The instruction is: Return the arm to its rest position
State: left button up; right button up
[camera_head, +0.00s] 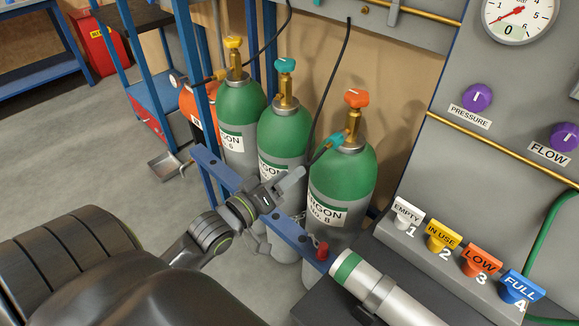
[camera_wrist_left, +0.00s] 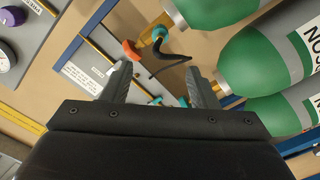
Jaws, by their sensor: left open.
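My left arm comes in from the lower left in the head view. An orange valve knob (camera_wrist_left: 131,50) and a black hose (camera_wrist_left: 170,67) show beyond the fingers. My right gripper is not in view.
Other green cylinders (camera_head: 283,135) (camera_head: 240,106) stand behind a blue rail (camera_head: 215,168). A teal connector (camera_head: 336,140) sits at the No. 8 valve. A grey rack with coloured tags (camera_head: 443,236) and a white cylinder (camera_head: 385,290) are at lower right. Open floor (camera_head: 70,150) lies left.

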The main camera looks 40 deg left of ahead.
pick_arm(q)
jog(key=shift+s, duration=0.15)
jog(key=a+f+g+y, duration=0.1)
jog(key=a+f+g, duration=0.15)
jog(key=f, duration=0.55)
jog(key=a+f+g+y, duration=0.1)
jog(key=a+f+y, duration=0.15)
jog(key=f, duration=0.65)
jog(key=s+a+f+m+g, duration=0.15)
jog(key=s+f, duration=0.25)
jog(key=f, duration=0.6)
jog(key=s+a+f+m+g, duration=0.1)
jog(key=s+f+g, duration=0.2)
jog(key=f, duration=0.6)
jog(key=s+d+f+m+g, duration=0.1)
jog(key=s+d+f+g, duration=0.1)
jog(key=s+f, duration=0.4)
jog(key=s+d+f+m+g, duration=0.2)
jog(key=s+f, duration=0.5)
jog(key=s, duration=0.5)
jog(key=s+d+f+m+g, duration=0.1)
jog(key=s+d+f+g, duration=0.1)
jog(key=s+f+g, duration=0.2)
jog(key=s+f, duration=0.3)
jog(key=s, duration=0.2)
jog(key=shift+s+d+f+g, duration=0.25)
jog(key=shift+s+d+g, duration=0.05)
jog(key=shift+s+d, duration=0.05)
